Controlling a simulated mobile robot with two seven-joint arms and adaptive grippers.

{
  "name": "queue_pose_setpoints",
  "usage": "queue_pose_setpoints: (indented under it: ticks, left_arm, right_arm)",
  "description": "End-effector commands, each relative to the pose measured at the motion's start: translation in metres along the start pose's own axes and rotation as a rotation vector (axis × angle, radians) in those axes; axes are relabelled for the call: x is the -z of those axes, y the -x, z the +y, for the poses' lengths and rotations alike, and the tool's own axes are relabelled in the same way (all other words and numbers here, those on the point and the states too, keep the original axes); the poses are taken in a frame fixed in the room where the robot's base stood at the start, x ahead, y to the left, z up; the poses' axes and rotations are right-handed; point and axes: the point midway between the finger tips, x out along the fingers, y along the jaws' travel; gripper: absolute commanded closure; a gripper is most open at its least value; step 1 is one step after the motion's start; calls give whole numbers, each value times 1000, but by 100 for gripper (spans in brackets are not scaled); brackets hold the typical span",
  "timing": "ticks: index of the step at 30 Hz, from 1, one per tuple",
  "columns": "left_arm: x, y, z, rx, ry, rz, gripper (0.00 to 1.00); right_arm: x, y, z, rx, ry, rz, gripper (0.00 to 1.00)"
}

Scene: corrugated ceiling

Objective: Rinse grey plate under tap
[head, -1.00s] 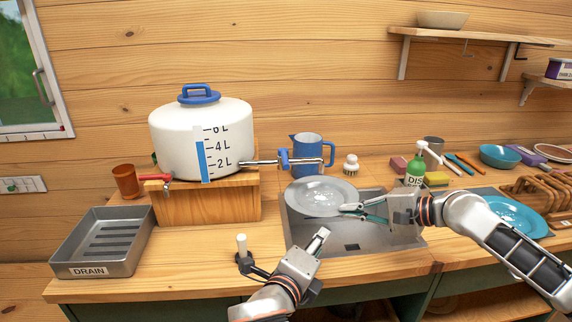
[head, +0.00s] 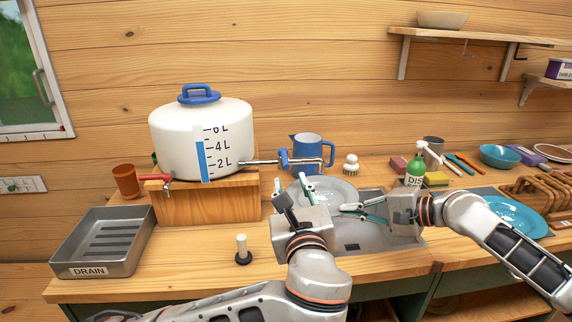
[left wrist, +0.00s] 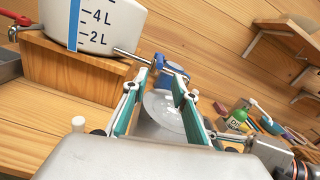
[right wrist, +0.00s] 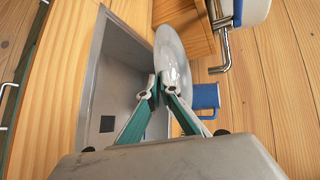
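The grey plate (head: 334,193) is over the sink (head: 372,238), below the metal tap spout (head: 322,163). My right gripper (head: 352,212) is shut on the plate's rim; the right wrist view shows the plate (right wrist: 174,65) between its fingertips (right wrist: 160,92). My left gripper (head: 290,190) is open at the plate's left side, in front of the tap's blue valve (head: 284,158). In the left wrist view its spread fingers (left wrist: 166,85) point toward the blue valve (left wrist: 171,69). No water stream is visible. Part of the plate is hidden behind the left gripper.
The white water tank (head: 172,135) stands on a wooden block (head: 210,205). A blue jug (head: 307,152) and a white brush (head: 351,165) are behind the sink. A green soap bottle (head: 414,172) is at right. A drain tray (head: 104,268) is at left, and a white-topped peg (head: 242,248) stands on the counter.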

Motion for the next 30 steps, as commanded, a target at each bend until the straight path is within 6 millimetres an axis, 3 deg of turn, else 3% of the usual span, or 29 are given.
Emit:
queue_pose_setpoints:
  ticks: [9, 15, 29, 30]
  left_arm:
    - [-2, -62, 1, -3, -1, -3, 72]
    - [-1, -88, 0, -1, 0, -2, 72]
    - [0, -100, 1, 0, 3, 1, 72]
    - [0, -100, 1, 0, 3, 1, 80]
  right_arm:
    - [0, 0, -2, 4, 1, 0, 100]
    - [0, 0, -2, 4, 1, 0, 100]
    - [0, 0, -2, 4, 1, 0, 100]
    - [0, 0, -2, 4, 1, 0, 100]
